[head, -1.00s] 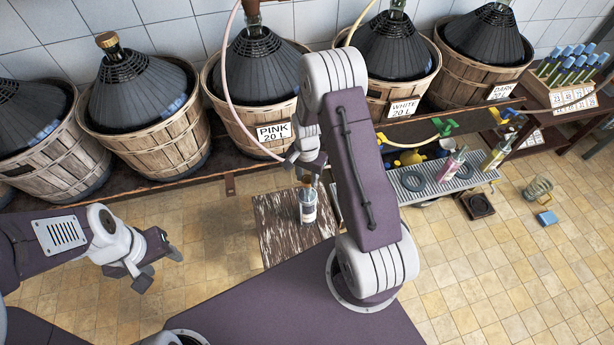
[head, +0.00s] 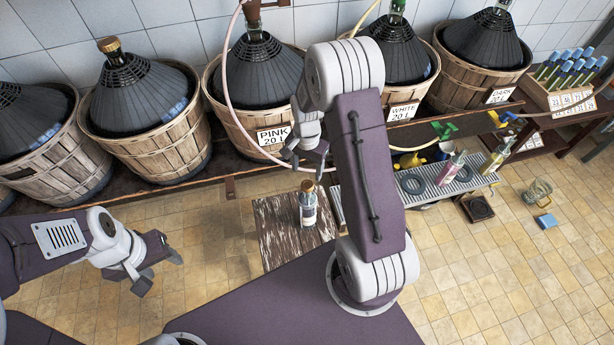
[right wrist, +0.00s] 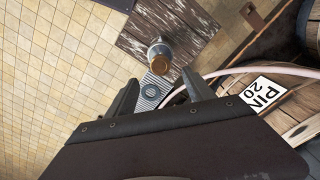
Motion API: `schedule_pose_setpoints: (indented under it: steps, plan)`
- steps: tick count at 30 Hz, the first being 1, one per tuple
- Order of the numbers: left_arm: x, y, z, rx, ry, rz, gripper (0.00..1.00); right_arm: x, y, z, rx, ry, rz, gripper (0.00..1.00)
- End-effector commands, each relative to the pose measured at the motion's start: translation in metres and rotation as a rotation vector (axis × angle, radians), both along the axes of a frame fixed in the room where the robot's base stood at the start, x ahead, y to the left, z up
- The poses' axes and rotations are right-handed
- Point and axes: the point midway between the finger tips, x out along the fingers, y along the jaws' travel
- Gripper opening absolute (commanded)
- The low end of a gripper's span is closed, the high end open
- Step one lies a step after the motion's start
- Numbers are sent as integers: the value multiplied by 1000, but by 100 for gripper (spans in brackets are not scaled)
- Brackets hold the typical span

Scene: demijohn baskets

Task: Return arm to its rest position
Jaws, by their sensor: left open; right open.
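My right gripper (head: 305,158) hangs in the air above the weathered wooden board (head: 270,235), in front of the basket labelled PINK 20 L (head: 228,110). Its jaws are apart and empty, and the fingers also show in the right wrist view (right wrist: 162,95). A clear bottle with a cork-coloured top (head: 308,205) stands upright on the board, below the gripper and apart from it. In the right wrist view the bottle (right wrist: 159,57) shows beyond the fingertips. My left gripper (head: 158,267) is open and empty over the tiled floor at the left.
A pink hose (head: 228,65) runs down near my right gripper. A metal drip grating (head: 450,182) bears a pink bottle (head: 450,168) and a yellowish bottle (head: 497,155). A rack of blue-capped tubes (head: 570,90) stands far right.

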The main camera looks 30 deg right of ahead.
Motion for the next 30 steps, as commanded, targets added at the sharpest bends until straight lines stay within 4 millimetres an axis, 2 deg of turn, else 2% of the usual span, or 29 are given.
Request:
schedule_pose_setpoints:
  steps: [3, 6, 21, 23, 25, 26, 28, 30]
  plan:
    - [0, 0, 2, 0, 0, 0, 52, 1, 0, 17, 0, -1, 0, 62]
    - [0, 0, 2, 0, 0, 0, 52, 0, 0, 21, 0, 1, 0, 62]
    - [0, 0, 2, 0, 0, 0, 52, 1, 2, 22, 0, -1, 6, 62]
    - [0, 0, 2, 0, 0, 0, 52, 8, 7, 33, -5, -29, 23, 62]
    - [0, 0, 2, 0, 0, 0, 52, 11, 21, 58, -12, -82, 60, 62]
    - [0, 0, 2, 0, 0, 0, 52, 6, 29, 69, -13, -97, 80, 62]
    - [0, 0, 2, 0, 0, 0, 52, -18, 48, 89, -14, -126, 170, 62]
    - [0, 0, 1, 0, 0, 0, 52, -50, 64, 99, -17, -141, 324, 62]
